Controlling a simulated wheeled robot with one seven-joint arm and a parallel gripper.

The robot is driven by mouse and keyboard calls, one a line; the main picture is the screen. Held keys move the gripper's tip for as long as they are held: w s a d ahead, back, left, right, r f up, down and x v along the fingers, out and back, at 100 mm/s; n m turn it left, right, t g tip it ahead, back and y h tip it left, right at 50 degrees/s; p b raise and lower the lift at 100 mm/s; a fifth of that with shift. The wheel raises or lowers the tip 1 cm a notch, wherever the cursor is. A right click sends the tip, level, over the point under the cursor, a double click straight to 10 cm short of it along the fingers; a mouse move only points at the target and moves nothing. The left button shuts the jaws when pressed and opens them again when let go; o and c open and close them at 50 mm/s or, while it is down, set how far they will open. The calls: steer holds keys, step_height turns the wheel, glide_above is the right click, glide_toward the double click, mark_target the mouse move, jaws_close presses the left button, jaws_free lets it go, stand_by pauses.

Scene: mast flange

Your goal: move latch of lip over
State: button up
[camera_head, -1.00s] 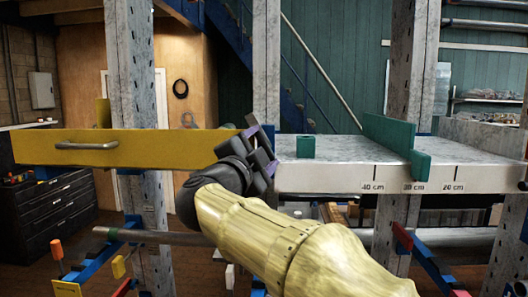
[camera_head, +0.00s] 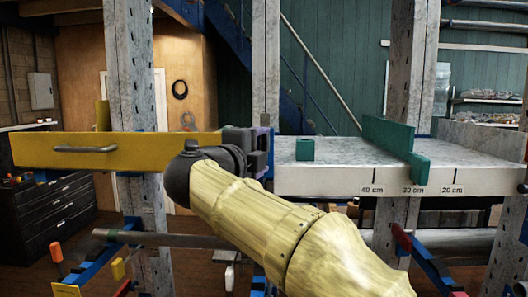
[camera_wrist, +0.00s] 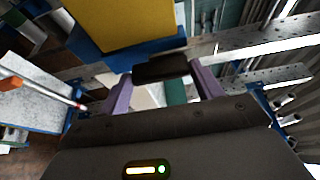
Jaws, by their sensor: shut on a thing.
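The yellow lip (camera_head: 110,150) is a long panel with a metal bar handle, left of the grey shelf in the head view. It also shows at the top of the wrist view (camera_wrist: 115,22). My gripper (camera_head: 266,142) is at the lip's right end, by the shelf's left corner. In the wrist view, its purple fingers (camera_wrist: 163,90) stand either side of a small dark block (camera_wrist: 160,68), which seems to be the latch. The gripper is shut on it, though the contact is partly hidden.
The grey shelf (camera_head: 330,180) has cm marks on its front edge. A green block (camera_head: 305,149) and a green divider (camera_head: 390,140) stand on it. Perforated uprights (camera_head: 132,90) rise behind. Blue brackets with red ends (camera_head: 402,237) stick out below.

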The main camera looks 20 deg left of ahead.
steer(key=shift+r, duration=0.15)
steer(key=o, duration=1.4)
steer(key=shift+w, duration=0.1)
steer(key=s+a+b, duration=0.1)
steer(key=s+b, duration=0.4)
steer(key=s, duration=1.2)
steer(key=shift+s, duration=0.3)
steer(key=shift+w, duration=0.1)
